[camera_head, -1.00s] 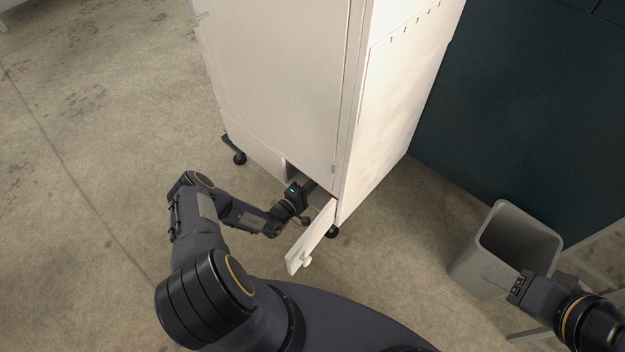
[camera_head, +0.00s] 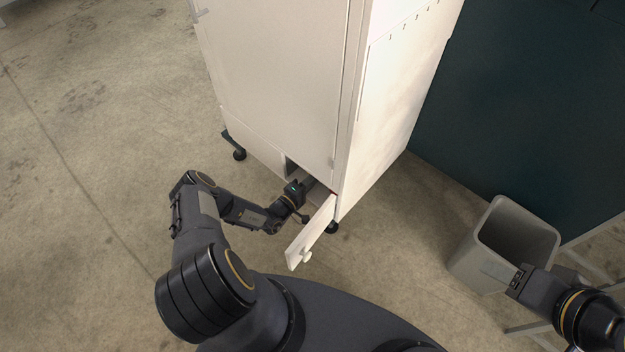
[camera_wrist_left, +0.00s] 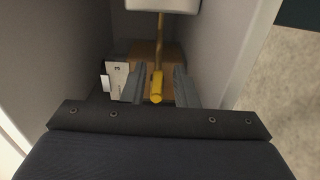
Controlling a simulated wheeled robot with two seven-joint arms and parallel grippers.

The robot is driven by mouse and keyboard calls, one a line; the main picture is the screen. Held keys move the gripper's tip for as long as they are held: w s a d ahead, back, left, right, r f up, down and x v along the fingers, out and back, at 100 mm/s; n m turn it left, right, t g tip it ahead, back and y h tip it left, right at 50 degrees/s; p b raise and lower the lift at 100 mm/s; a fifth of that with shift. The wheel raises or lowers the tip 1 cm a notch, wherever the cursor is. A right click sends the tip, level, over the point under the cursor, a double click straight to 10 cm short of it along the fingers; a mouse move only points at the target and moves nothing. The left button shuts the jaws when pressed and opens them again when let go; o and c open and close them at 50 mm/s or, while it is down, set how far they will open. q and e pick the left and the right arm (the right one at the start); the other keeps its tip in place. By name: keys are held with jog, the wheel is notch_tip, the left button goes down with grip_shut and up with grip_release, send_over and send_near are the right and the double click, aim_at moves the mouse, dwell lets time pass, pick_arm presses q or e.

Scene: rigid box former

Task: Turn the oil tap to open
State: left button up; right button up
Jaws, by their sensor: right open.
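The yellow oil tap handle (camera_wrist_left: 156,88) shows in the left wrist view inside the cabinet's lower compartment, on a thin brownish pipe (camera_wrist_left: 160,35). My left gripper (camera_wrist_left: 159,84) is open, with one finger on each side of the handle. A gap shows between the handle and each finger. In the head view my left arm reaches into the compartment behind the open small door (camera_head: 311,233), and the tap is hidden there. My right gripper (camera_head: 518,281) is open and empty, in front of the grey bin at the right.
The tall white cabinet (camera_head: 270,75) stands on black feet. Its compartment walls (camera_wrist_left: 215,45) are close on both sides of my left gripper. A white card (camera_wrist_left: 116,78) is left of the tap. The grey bin (camera_head: 490,265) stands at right; the floor at left is clear.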

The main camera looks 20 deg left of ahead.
pick_arm(q)
jog(key=shift+o, duration=0.3)
jog(key=shift+s, duration=0.1)
jog(key=shift+s+a+r, duration=0.1)
jog(key=shift+s, duration=0.25)
jog(key=p+v, duration=0.2)
jog(key=v, duration=0.5)
